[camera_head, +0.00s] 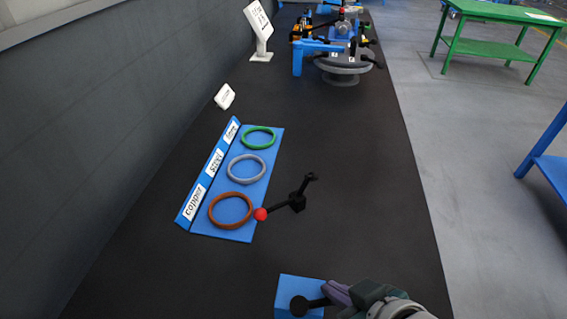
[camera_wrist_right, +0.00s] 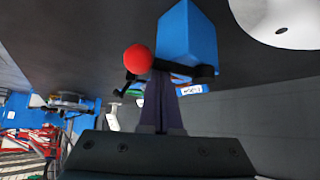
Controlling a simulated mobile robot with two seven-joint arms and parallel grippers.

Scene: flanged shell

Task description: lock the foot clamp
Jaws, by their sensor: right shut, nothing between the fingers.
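A blue block (camera_head: 312,288) with a black round-ended lever (camera_head: 300,305) stands at the bottom of the head view. In the right wrist view, the block (camera_wrist_right: 187,38) and a black bar (camera_wrist_right: 195,73) are just beyond my fingertips. My right gripper (camera_head: 335,290) is shut and empty, its purple-grey fingers (camera_wrist_right: 160,103) at the lever's right end; I cannot tell whether they touch it. A black jointed handle (camera_head: 297,199) with a red ball (camera_head: 261,214) is farther back on the bench. A red ball (camera_wrist_right: 138,58) also shows in the wrist view. My left gripper is out of view.
A blue tray (camera_head: 212,226) labelled copper, steel and more holds orange, grey and green rings. A round grey fixture (camera_head: 345,66) with blue parts stands at the far end. The wall (camera_head: 80,130) bounds the left; the dark bench (camera_head: 370,190) is clear on the right.

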